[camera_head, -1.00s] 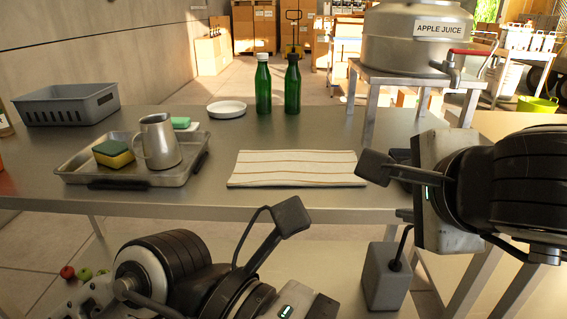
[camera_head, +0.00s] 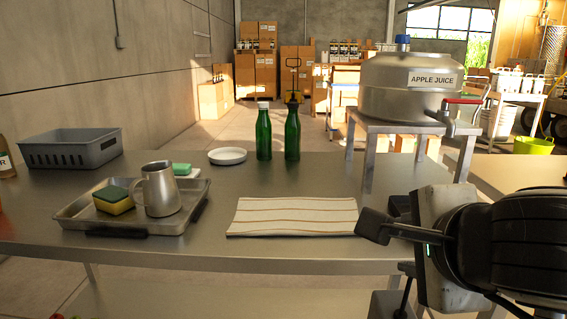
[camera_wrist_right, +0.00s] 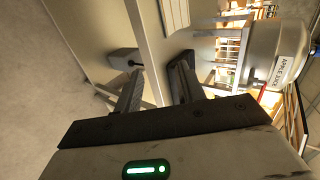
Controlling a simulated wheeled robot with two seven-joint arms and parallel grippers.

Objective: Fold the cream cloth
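The cream cloth (camera_head: 292,217) with thin orange-brown stripes lies flat on the metal table (camera_head: 330,182), close to its front edge. Part of it shows at the top of the right wrist view (camera_wrist_right: 177,12). My right gripper (camera_head: 380,264) is to the right of the cloth, at the table's front edge. In the right wrist view its two fingers (camera_wrist_right: 153,62) stand apart with nothing between them. The cloth is not held. My left gripper is out of view.
Left of the cloth, a metal tray (camera_head: 73,217) holds a sponge (camera_head: 114,201) and a steel jug (camera_head: 159,190). Behind are a white dish (camera_head: 227,156), two green bottles (camera_head: 264,136) and a grey basket (camera_head: 70,150). A juice tank (camera_head: 400,88) stands on a stand at right.

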